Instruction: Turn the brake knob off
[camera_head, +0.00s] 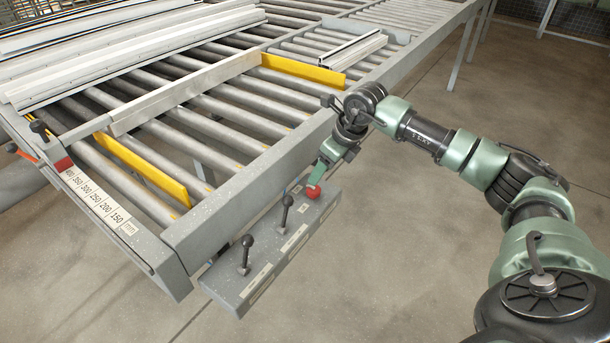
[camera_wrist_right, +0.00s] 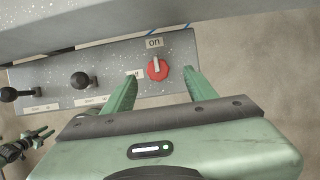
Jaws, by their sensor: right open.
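The red round brake knob (camera_head: 313,191) sits at the far end of the grey control panel (camera_head: 283,249). In the right wrist view the knob (camera_wrist_right: 158,69) has a pale pointer aimed up at the "on" label (camera_wrist_right: 154,43). My right gripper (camera_wrist_right: 159,76) is open, with one finger on each side of the knob. In the head view the right gripper (camera_head: 317,175) is right at the knob.
Two black ball-topped levers (camera_head: 285,207) (camera_head: 246,254) stand on the same panel. The roller conveyor (camera_head: 215,120) with yellow plates and long profiles lies behind and left of it. A scale strip (camera_head: 100,203) runs along its near edge. Bare floor lies to the right.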

